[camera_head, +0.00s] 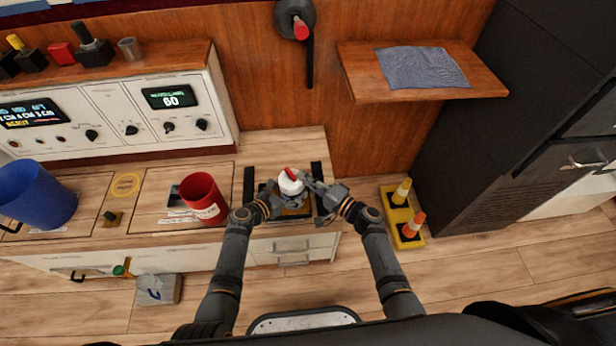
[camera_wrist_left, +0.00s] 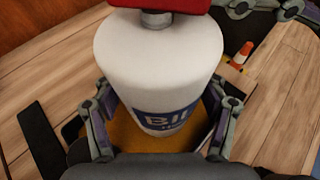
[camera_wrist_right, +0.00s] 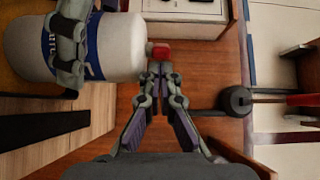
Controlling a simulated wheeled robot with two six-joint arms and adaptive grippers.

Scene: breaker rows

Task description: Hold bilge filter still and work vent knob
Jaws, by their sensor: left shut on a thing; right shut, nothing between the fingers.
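The bilge filter (camera_head: 289,187) is a white canister with a blue label, standing upright on a yellowish base at the counter's right end; its lettered side shows in the left wrist view (camera_wrist_left: 160,65). The red vent knob (camera_head: 291,174) sits on its top and also shows in the right wrist view (camera_wrist_right: 160,52). My left gripper (camera_head: 279,203) is shut on the filter body, one finger on each side. My right gripper (camera_head: 312,182) is shut and empty at the knob's right side, its tips (camera_wrist_right: 161,67) close by the knob. I cannot tell whether they touch it.
A red bin (camera_head: 205,200) and a blue bin (camera_head: 38,195) stand left on the counter. A control panel (camera_head: 110,112) is behind. A wooden shelf (camera_head: 360,80) with a grey cloth (camera_head: 422,68) overhangs at right. A yellow block with cones (camera_head: 403,215) is on the floor.

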